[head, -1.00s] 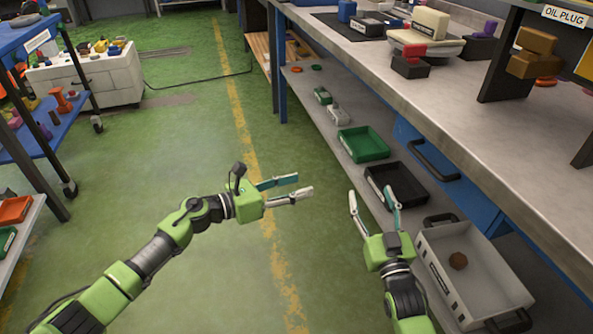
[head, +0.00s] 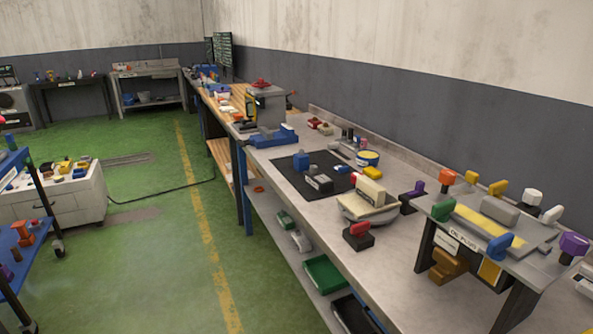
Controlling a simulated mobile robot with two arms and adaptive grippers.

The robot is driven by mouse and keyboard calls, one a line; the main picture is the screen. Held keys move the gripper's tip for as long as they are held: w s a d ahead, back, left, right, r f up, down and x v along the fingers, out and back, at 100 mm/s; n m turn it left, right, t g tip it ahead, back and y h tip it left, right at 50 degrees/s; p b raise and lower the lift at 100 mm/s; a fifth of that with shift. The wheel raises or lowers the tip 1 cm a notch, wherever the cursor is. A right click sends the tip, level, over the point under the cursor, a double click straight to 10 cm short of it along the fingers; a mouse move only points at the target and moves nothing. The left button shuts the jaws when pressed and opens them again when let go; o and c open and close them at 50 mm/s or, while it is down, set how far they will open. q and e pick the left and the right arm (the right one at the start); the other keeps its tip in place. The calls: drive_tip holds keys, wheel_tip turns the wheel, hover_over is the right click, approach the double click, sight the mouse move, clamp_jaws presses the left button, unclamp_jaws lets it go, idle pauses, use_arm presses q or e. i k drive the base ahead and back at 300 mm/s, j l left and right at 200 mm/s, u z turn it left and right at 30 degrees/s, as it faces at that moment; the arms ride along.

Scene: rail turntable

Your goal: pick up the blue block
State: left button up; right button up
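Another blue piece (head: 500,247) sits at the front edge of the raised rack labelled "OIL PLUG" (head: 462,238) at the right. I cannot tell which of the two is the task's block. Neither of my grippers is in view.
The long grey workbench (head: 385,262) runs from front right to the back. A green tray (head: 325,274) is on the lower shelf. The green floor (head: 150,265) at left is open.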

sight(301, 159)
drive_tip(key=i+j+z, duration=0.15)
drive_tip(key=i+j, duration=0.2)
drive_tip(key=i+j+z, duration=0.15)
drive_tip(key=i+j, duration=0.15)
drive_tip(key=j, duration=0.15)
drive_tip(key=i+j+z, duration=0.15)
drive_tip(key=i+j, duration=0.15)
drive_tip(key=j, duration=0.15)
drive_tip(key=i+j+z, duration=0.15)
drive_tip(key=i+j, duration=0.15)
drive_tip(key=j, duration=0.2)
